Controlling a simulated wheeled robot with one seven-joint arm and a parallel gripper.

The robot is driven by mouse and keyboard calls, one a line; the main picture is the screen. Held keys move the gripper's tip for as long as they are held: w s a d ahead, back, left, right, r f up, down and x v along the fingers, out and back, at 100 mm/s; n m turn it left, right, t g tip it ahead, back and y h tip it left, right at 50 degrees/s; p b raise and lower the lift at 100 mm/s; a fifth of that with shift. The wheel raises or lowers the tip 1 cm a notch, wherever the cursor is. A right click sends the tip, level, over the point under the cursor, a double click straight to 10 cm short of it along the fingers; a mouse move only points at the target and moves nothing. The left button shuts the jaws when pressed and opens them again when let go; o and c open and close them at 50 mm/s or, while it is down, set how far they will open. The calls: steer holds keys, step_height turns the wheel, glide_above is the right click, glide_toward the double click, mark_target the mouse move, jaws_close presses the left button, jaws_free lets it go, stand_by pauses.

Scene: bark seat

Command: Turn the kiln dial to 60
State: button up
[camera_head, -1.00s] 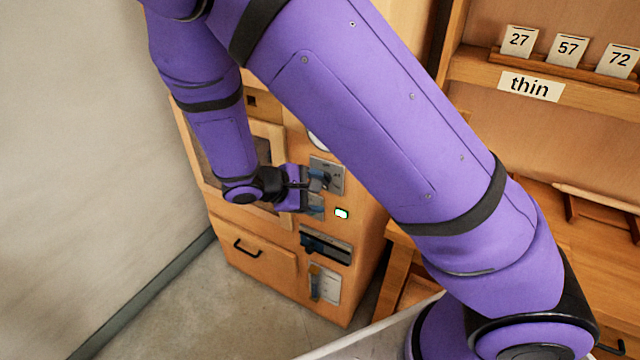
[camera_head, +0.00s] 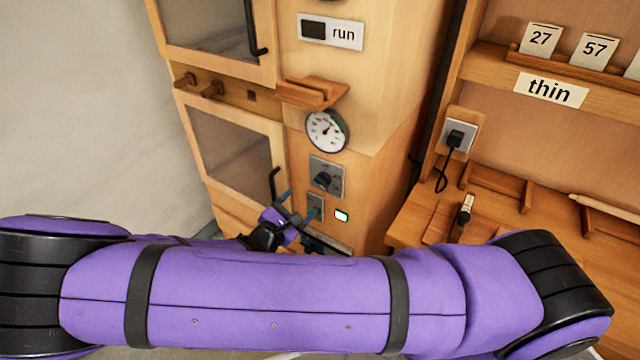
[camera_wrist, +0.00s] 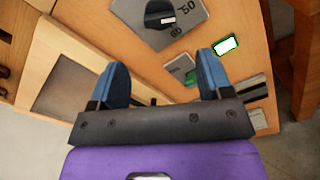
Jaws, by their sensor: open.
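The kiln dial (camera_head: 322,179) is a dark knob on a grey square plate on the front of the wooden cabinet. In the wrist view the dial (camera_wrist: 160,13) is at the top, with "50" and "60" readable on its plate; the exact setting is hard to tell. My gripper (camera_head: 301,206) is open and empty, just below and left of the dial, apart from it. In the wrist view its two blue fingertips (camera_wrist: 165,75) are spread, with a small plate with a green part (camera_wrist: 183,70) showing between and beyond them.
A round gauge (camera_head: 326,131) and a small wooden shelf (camera_head: 312,92) sit above the dial. A lit white indicator (camera_head: 341,216) is at lower right. A glazed door (camera_head: 235,150) with a black handle is at left. A workbench (camera_head: 410,228) stands at right.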

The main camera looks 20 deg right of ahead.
mark_target(322, 181)
steer(key=x, duration=1)
steer(key=c, duration=0.9)
